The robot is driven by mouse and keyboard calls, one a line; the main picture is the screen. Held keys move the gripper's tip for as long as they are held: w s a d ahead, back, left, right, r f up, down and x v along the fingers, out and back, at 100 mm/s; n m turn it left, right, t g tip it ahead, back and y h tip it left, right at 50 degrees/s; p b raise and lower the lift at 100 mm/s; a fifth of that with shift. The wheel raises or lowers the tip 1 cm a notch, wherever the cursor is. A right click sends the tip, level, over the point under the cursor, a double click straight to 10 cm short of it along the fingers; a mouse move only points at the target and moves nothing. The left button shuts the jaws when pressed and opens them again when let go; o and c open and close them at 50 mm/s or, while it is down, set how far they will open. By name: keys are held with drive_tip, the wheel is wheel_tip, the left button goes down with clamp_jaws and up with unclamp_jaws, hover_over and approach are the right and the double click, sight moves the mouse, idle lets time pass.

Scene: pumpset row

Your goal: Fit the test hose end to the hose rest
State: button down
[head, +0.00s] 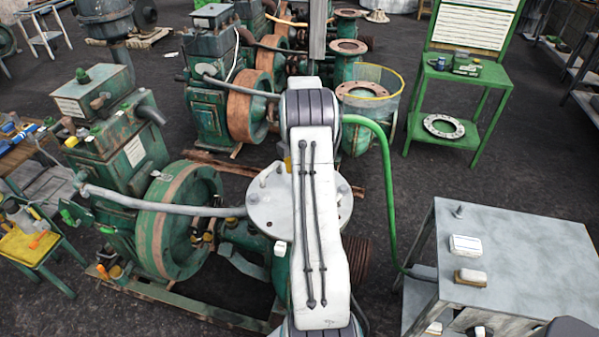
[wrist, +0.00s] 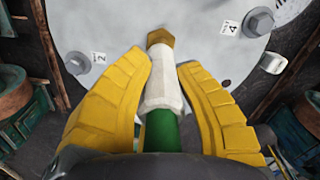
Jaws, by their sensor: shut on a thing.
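My gripper (wrist: 165,72) has its two yellow fingers closed on either side of the test hose end (wrist: 163,92), a white sleeve with a brass tip. The green hose (wrist: 160,132) runs back from it towards my palm. The brass tip points away from me, over a pale round plate (wrist: 200,30) with numbered bolts. I cannot tell whether it touches the plate. The green hose (head: 388,170) there loops right and down to a grey bench (head: 520,235). I cannot make out the hose rest.
The round plate (head: 272,208) sits on a pump beside a green flywheel (head: 175,222). A grey pipe (head: 150,200) crosses to its left. The bench top holds a small peg (head: 458,211) and two small blocks. A green stand (head: 460,90) is behind; floor between is clear.

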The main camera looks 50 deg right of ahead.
drive_tip(key=shift+r+p, duration=0.85)
drive_tip(key=shift+r, duration=0.7)
drive_tip(key=c, duration=1.5)
unclamp_jaws()
clamp_jaws()
